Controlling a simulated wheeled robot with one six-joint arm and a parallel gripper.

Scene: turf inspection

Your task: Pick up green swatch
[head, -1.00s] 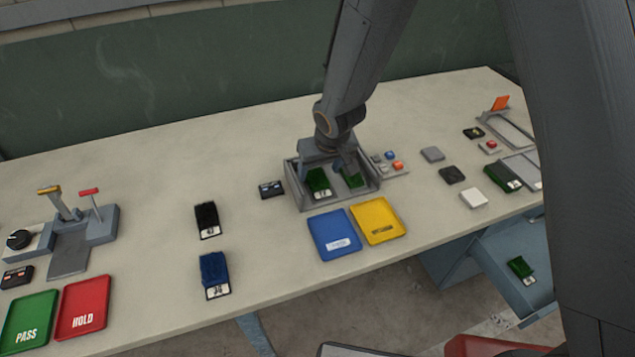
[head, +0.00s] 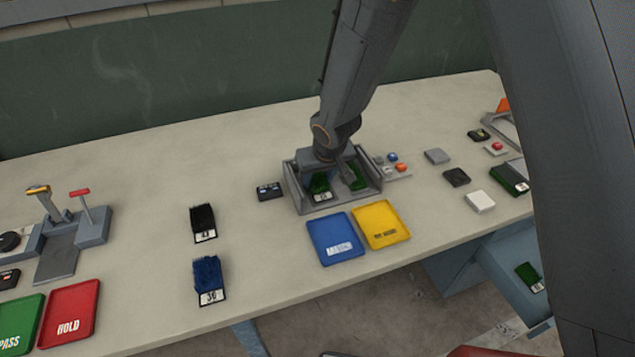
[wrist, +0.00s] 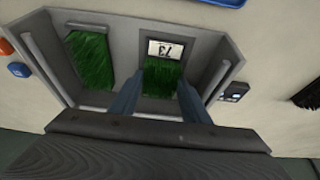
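In the head view, two green swatches sit in a grey walled tray (head: 302,207), one on the left (head: 320,187) and one on the right (head: 357,178). My gripper (head: 335,178) is low in the tray at the left swatch. In the wrist view, my gripper (wrist: 161,82) has its two fingers apart, one on each side of the green swatch (wrist: 162,72) labelled 73. The fingers hide part of its sides, and I see no clear grip. The other green swatch (wrist: 88,60) lies in the neighbouring bay.
Blue (head: 334,238) and yellow (head: 381,222) trays lie in front. Black (head: 203,221) and blue (head: 209,278) swatches are to the left. More green swatches lie at the right (head: 510,178) and in an open drawer (head: 528,275). The tray walls stand close around my gripper.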

